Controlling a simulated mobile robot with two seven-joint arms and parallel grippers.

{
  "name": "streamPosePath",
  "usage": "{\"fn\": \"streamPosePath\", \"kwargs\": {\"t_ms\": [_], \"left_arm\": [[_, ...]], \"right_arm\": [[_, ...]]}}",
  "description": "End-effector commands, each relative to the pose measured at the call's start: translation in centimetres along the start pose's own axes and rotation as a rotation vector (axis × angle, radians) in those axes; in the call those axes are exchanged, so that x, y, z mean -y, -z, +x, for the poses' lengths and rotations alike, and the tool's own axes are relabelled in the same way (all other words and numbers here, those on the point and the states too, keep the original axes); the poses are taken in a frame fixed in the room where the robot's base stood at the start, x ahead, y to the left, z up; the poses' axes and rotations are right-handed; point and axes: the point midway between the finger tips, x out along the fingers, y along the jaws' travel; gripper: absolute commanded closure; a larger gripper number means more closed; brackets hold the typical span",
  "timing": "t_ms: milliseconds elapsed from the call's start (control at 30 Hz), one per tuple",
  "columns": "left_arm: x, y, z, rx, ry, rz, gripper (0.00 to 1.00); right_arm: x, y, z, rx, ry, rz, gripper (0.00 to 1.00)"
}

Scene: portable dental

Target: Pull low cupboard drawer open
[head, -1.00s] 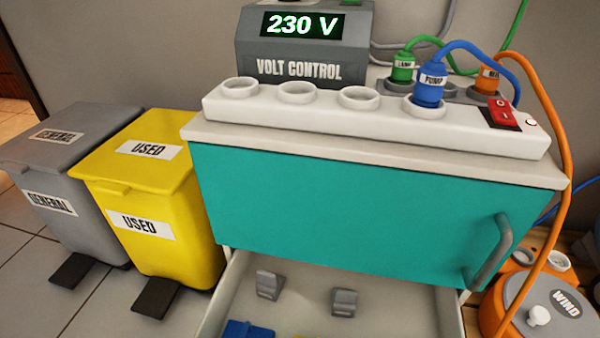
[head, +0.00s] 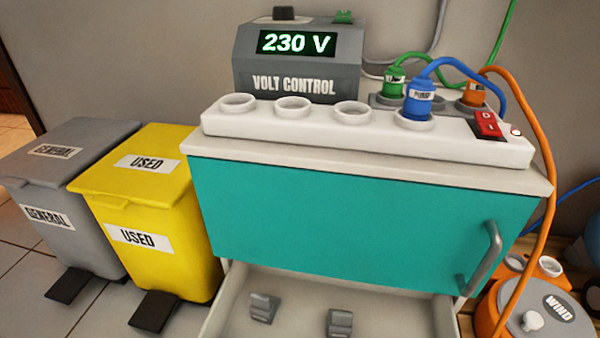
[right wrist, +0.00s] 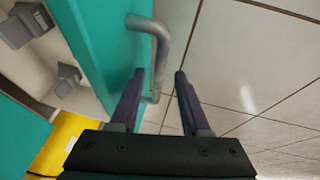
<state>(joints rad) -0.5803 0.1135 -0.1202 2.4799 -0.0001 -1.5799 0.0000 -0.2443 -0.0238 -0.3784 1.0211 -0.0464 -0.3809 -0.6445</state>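The low cupboard (head: 350,215) has a teal front with a grey bar handle (head: 482,258) at its right side. Below it, the pale drawer (head: 395,312) stands out and open, with two grey holders inside; its front is below the head view. In the right wrist view, a teal panel (right wrist: 105,45), apparently the drawer front, has a grey bar handle (right wrist: 162,48). My right gripper (right wrist: 160,73) is open, with the handle between or just beyond its fingertips; contact cannot be told. My left gripper is not in view.
A yellow bin (head: 150,225) and a grey bin (head: 70,215) stand left of the cupboard. A white socket strip (head: 360,136) with cables lies on top. An orange device (head: 535,320) is at the right. Tiled floor (right wrist: 250,70) lies open beside the gripper.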

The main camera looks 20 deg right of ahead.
Motion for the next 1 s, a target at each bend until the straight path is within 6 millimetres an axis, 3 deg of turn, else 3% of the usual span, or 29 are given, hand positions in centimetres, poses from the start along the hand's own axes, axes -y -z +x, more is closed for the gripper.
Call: {"fn": "streamPosePath", "kwargs": {"t_ms": [267, 700, 1000], "left_arm": [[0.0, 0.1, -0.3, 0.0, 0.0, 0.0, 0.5], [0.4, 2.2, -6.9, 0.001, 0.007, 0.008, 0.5], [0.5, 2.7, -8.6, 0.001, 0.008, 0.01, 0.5]], "right_arm": [[-0.1, 0.1, -0.4, -0.001, -0.002, 0.0, 0.53], [-0.2, 0.3, -7.8, 0.0, 0.0, -0.001, 0.53], [0.0, 0.1, -10.0, -0.001, 0.0, 0.0, 0.53]]}}
